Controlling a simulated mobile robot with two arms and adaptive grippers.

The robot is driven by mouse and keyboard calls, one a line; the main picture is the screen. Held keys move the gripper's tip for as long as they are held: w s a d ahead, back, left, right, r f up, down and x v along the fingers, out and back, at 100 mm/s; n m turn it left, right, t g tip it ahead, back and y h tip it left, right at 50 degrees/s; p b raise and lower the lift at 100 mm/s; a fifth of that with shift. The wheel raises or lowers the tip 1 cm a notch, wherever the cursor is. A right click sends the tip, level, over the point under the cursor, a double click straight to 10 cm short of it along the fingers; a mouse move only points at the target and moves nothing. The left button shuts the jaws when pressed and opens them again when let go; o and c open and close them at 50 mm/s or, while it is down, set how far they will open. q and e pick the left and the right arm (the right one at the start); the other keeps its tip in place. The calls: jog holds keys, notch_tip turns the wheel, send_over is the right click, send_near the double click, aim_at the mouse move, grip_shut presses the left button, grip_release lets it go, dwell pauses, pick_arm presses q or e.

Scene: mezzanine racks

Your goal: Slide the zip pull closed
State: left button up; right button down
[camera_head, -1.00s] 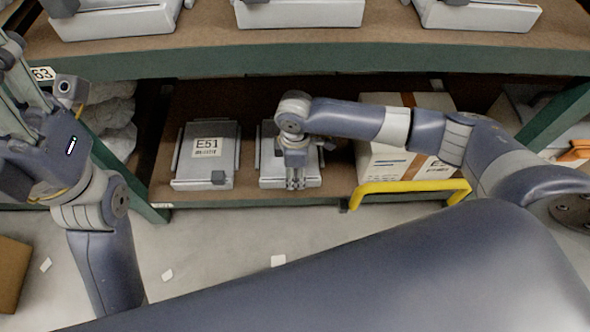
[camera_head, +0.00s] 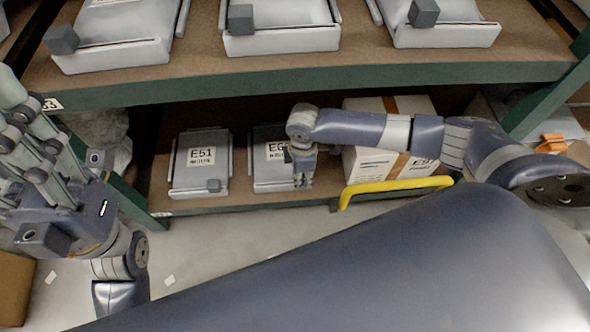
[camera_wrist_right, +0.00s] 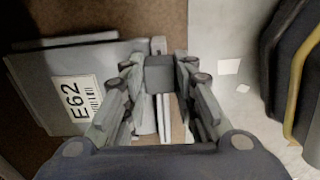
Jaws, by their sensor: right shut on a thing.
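The grey flat case labelled E62 (camera_head: 268,180) lies on the lower shelf. It also shows in the right wrist view (camera_wrist_right: 38,80). My right gripper (camera_head: 303,182) is at the right front corner of this case. In the right wrist view my right gripper (camera_wrist_right: 159,62) is shut on a dark grey block, the zip pull (camera_wrist_right: 159,76), beside the case's edge. In the head view the gripper hides the pull. My left gripper (camera_head: 25,140) is at the left edge of the head view, away from the case; its fingertips do not show clearly.
A case labelled E51 (camera_head: 200,170) with its own grey block lies to the left. A cardboard box (camera_head: 385,165) and a yellow rail (camera_head: 395,186) stand close on the right. The upper shelf edge (camera_head: 300,82) runs above my right arm.

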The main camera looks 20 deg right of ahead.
aim_at(303, 176)
jog(key=shift+d, duration=0.1)
jog(key=c, duration=1.3)
grip_release()
notch_tip(303, 176, up, 8)
jog(key=shift+f, duration=0.25)
